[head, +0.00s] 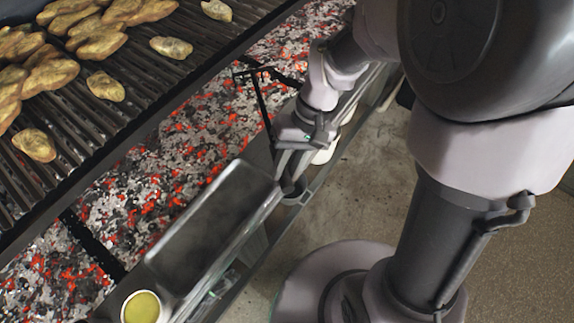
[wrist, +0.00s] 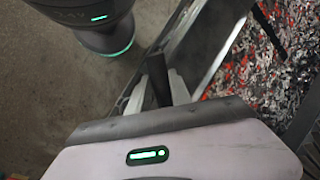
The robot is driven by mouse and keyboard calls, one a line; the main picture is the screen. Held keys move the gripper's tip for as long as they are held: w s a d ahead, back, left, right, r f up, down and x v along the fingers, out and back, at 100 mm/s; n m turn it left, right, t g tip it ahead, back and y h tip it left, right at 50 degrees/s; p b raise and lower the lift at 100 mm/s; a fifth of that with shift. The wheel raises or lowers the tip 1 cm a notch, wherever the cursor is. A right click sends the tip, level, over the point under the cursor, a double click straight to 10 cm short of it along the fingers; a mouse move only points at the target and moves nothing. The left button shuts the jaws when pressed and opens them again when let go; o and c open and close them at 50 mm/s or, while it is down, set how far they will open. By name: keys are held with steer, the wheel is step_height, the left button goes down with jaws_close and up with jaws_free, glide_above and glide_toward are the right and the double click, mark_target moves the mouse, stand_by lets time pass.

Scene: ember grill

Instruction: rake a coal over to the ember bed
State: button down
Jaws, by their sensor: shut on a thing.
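My gripper (head: 286,165) is shut on the dark handle of the rake and holds it above the front ledge of the grill. In the wrist view the black handle (wrist: 158,82) stands between the two pale fingers. The rake's thin black shaft (head: 263,105) reaches up and left over the coals, and its crossbar head lies near the dark divider at the upper right. The ember bed (head: 150,185) is a long strip of grey ash and glowing red pieces; it also shows in the wrist view (wrist: 275,70). I cannot pick out one separate coal.
A grill grate (head: 120,112) with several browned food pieces covers the upper left. A metal tray (head: 215,215) lies on the front ledge, left of my gripper. A yellow-filled bowl (head: 141,307) stands at its lower end. A dark divider (head: 92,245) crosses the coals. Bare floor (head: 360,185) lies right.

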steer(key=s+d+r+b, duration=0.1)
steer(key=s+b, duration=0.1)
steer(key=s, duration=0.5)
steer(key=s+d+r+b, duration=0.1)
steer(key=s+r+b, duration=0.1)
steer(key=s, duration=0.6)
steer(key=shift+s+d+b, duration=0.15)
steer(key=shift+d+b, duration=0.15)
steer(key=shift+b, duration=0.05)
